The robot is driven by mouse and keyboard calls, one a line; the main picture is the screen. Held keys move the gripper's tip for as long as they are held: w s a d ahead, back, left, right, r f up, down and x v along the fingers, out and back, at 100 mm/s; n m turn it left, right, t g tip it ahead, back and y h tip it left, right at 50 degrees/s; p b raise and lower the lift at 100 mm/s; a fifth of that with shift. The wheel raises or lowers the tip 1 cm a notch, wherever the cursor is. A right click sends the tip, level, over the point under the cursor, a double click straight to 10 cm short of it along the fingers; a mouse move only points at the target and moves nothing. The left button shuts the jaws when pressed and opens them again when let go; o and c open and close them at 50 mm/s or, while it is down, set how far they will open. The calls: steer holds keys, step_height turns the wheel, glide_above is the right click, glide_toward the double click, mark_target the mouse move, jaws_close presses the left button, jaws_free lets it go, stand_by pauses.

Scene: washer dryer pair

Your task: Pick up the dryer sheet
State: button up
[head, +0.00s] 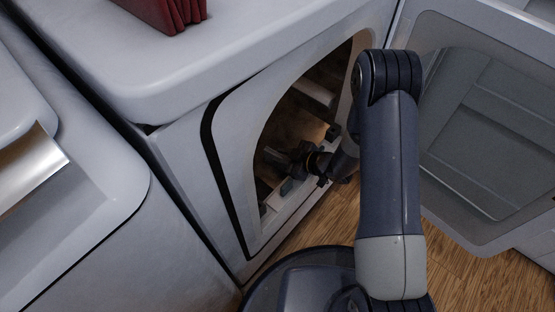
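My gripper (287,163) is inside the opening of the dryer (237,150), reaching in past the lower right edge of its rim. It is small and dark against the dim drum, so I cannot tell whether its fingers are open or shut. I cannot make out a dryer sheet. The inside of the drum (314,92) is shadowed and partly hidden by my gripper and wrist.
The dryer door (480,130) stands open at the right. A dark red folded item (165,12) lies on top of the machine. A second white machine (75,215) stands at the left. Wooden floor (335,222) shows below the opening.

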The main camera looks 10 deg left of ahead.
jaws_close()
steer(key=shift+r, duration=0.1)
step_height(320, 180, up, 10)
steer(key=p, duration=0.4)
steer(key=shift+p, duration=0.3)
stand_by(0.7)
